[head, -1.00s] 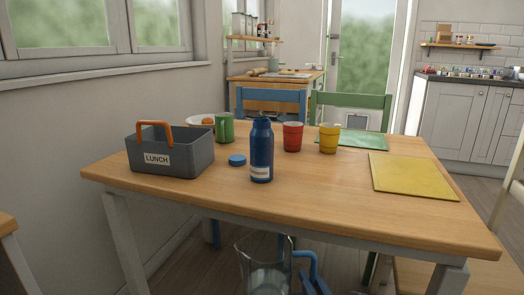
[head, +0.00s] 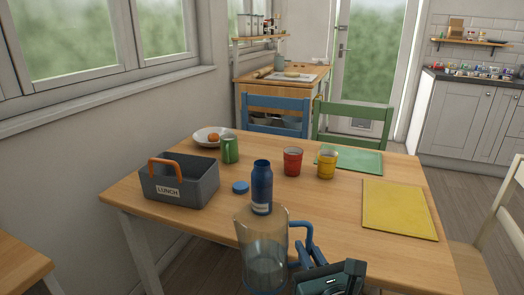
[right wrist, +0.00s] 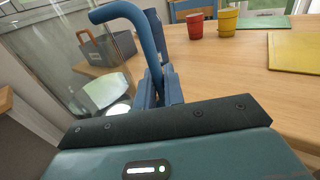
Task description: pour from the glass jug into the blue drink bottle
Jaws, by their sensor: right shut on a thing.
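The glass jug (head: 262,240) with a blue handle (head: 309,240) is upright in front of the table's near edge, in the lower middle of the head view. My right gripper (head: 303,264) is shut on the handle, also seen in the right wrist view (right wrist: 158,92). A clear liquid seems to fill the jug's lower part. The blue drink bottle (head: 261,184) stands upright on the table, just behind the jug, its foot near the jug's rim in the picture. In the right wrist view the bottle (right wrist: 154,30) is partly hidden by the handle. My left gripper is out of view.
A blue cap (head: 240,187) lies left of the bottle. A grey lunch caddy (head: 180,187) stands further left. Green (head: 230,149), red (head: 292,162) and yellow (head: 327,164) cups stand behind. A yellow mat (head: 399,209) lies on the right; the wooden table (head: 345,215) is bare before it.

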